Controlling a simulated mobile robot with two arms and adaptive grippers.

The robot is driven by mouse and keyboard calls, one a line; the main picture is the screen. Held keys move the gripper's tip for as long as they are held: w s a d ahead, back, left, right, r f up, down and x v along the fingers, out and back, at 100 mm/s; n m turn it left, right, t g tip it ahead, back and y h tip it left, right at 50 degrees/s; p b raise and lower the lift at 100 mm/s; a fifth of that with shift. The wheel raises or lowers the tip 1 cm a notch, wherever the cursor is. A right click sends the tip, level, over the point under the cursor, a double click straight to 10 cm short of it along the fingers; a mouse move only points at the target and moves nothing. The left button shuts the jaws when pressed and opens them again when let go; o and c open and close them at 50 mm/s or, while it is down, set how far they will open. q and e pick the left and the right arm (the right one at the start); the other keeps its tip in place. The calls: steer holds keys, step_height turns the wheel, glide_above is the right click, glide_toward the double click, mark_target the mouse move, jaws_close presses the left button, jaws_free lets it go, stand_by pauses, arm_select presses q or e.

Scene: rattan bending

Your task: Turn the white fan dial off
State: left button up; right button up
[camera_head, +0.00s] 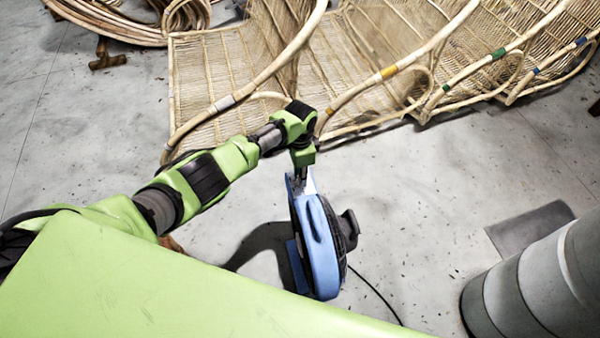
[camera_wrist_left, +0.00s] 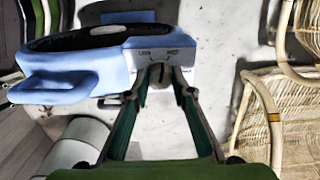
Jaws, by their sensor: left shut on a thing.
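The fan (camera_head: 321,250) stands on the floor in the head view, with a blue housing, a black grille and a dark motor at its back. It also shows in the left wrist view (camera_wrist_left: 75,82). My left gripper (camera_wrist_left: 159,77) reaches this panel from above in the head view (camera_head: 301,180). Its two fingers are closed around the dial (camera_wrist_left: 157,71), which is mostly hidden between the fingertips. I cannot read the dial's setting. My right gripper is in neither view.
Rattan chair frames (camera_head: 400,50) with coloured bands line the back. Coiled rattan (camera_head: 120,28) lies at the upper left. A grey cylinder (camera_head: 535,285) stands at the lower right. A black cord (camera_head: 375,290) trails from the fan. The floor right of the fan is mostly clear.

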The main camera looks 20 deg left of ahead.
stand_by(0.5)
arm_select(q)
steer(key=o, duration=1.1)
steer(key=shift+r, duration=0.1)
step_height(320, 180, up, 12)
